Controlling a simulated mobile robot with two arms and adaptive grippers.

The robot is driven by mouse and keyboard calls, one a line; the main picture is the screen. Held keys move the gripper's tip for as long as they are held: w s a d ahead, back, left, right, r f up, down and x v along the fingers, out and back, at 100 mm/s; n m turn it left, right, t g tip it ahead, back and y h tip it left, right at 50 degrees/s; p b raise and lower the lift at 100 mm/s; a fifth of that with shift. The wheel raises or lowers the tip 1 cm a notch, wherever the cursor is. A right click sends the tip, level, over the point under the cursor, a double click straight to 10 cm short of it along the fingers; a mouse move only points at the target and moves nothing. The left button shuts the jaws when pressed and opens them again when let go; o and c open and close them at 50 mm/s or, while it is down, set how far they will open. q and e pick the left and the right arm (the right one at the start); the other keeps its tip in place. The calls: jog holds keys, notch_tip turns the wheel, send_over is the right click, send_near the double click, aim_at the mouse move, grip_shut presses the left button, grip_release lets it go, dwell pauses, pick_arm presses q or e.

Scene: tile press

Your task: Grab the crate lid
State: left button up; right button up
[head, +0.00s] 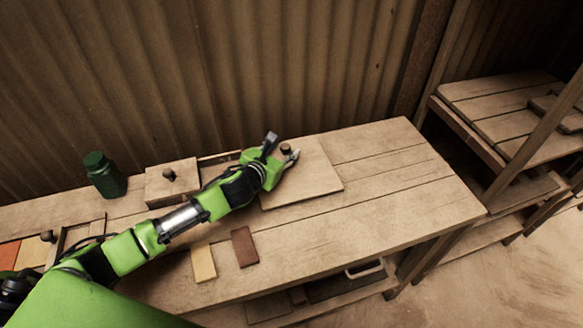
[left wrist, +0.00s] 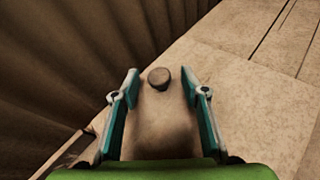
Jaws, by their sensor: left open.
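The crate lid (head: 312,178) is a flat, pale wooden board lying on the workbench, with a dark round knob (head: 286,149) near its far side. My left gripper (head: 282,146) is open at this knob, reaching in from the left. In the left wrist view the knob (left wrist: 160,77) sits between the two teal fingertips (left wrist: 160,79), with a gap on each side. The lid's surface (left wrist: 232,100) spreads out to the right there. My forearm hides part of the lid's left side. My right gripper is not in view.
A wooden block with a knob (head: 172,184) and a green jar (head: 105,175) stand left along the wall. A cream tile (head: 203,263) and a brown tile (head: 244,247) lie near the front. The corrugated wall (head: 200,75) is close behind. The bench's right end (head: 410,205) is clear.

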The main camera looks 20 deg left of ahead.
pick_arm(q)
jog(key=shift+w, duration=0.1)
grip_shut()
jog(key=shift+r, duration=0.1)
